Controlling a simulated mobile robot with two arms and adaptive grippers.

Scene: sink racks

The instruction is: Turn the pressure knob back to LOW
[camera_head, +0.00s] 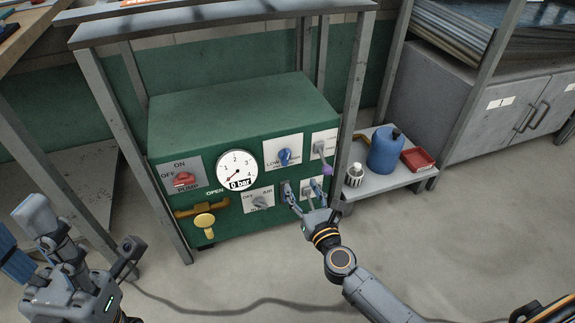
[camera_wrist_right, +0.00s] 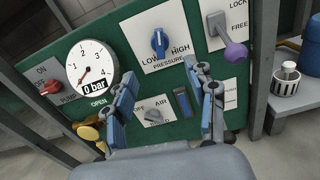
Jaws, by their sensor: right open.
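The blue pressure knob (camera_head: 285,156) sits on a white plate on the front of the green unit. It also shows in the right wrist view (camera_wrist_right: 159,43), standing nearly upright between the words LOW and HIGH. Its exact setting is hard to tell. My right gripper (camera_head: 305,190) is open and empty, below the knob and close to the panel. In the right wrist view its two fingers (camera_wrist_right: 164,80) stand apart below the knob plate, not touching the knob. My left gripper (camera_head: 70,270) is at the lower left, away from the panel; its finger opening is unclear.
The gauge (camera_head: 236,170) reads 0 bar. A red pump switch (camera_head: 183,179), a yellow valve (camera_head: 204,221), an air switch (camera_head: 261,201) and a purple-tipped lever (camera_head: 325,165) surround the knob. A grey post stands right of the panel, beside a shelf with a blue jug (camera_head: 385,153).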

